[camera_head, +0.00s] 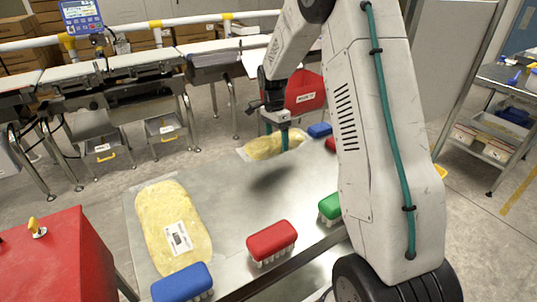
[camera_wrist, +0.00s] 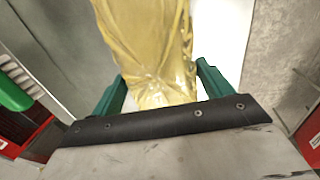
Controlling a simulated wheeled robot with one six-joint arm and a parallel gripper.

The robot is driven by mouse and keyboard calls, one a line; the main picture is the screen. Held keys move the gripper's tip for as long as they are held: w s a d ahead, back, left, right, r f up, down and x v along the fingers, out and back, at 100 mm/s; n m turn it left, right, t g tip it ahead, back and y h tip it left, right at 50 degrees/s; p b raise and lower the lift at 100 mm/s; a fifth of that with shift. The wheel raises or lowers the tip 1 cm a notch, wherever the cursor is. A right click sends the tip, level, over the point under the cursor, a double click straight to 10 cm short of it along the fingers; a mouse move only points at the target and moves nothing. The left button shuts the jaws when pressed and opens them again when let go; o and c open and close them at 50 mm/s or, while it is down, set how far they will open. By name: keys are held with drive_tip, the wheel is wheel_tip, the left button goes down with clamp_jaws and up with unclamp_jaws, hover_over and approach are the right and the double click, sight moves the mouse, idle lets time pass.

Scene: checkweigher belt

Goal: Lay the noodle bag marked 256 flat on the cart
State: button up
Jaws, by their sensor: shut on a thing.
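My gripper (camera_head: 277,136) is shut on a yellow noodle bag (camera_head: 259,147) over the far part of the steel cart (camera_head: 238,213). In the wrist view the held bag (camera_wrist: 150,45) sits between the green fingers of the gripper (camera_wrist: 160,84) and stretches away from them. A dark shadow on the cart in front of the bag suggests it is held above the top. No number can be read on it. A second yellow noodle bag (camera_head: 168,210) lies flat on the cart's left side; its white label is too small to read.
Blue (camera_head: 183,282), red (camera_head: 272,241) and green (camera_head: 330,207) brushes stand along the near edge. Another blue brush (camera_head: 319,130) is at the far right corner. A red box (camera_head: 60,262) is at lower left. The cart's middle is bare. Conveyors (camera_head: 125,68) stand behind.

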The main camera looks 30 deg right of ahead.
sight(270, 141)
drive_tip(key=a, duration=0.1)
drive_tip(key=s+a, duration=0.1)
drive_tip(key=a, duration=0.1)
drive_tip(key=shift+a+f, duration=0.15)
drive_tip(key=shift+a, duration=0.1)
drive_tip(key=shift+s+f, duration=0.1)
drive_tip(key=shift+f, duration=1.7)
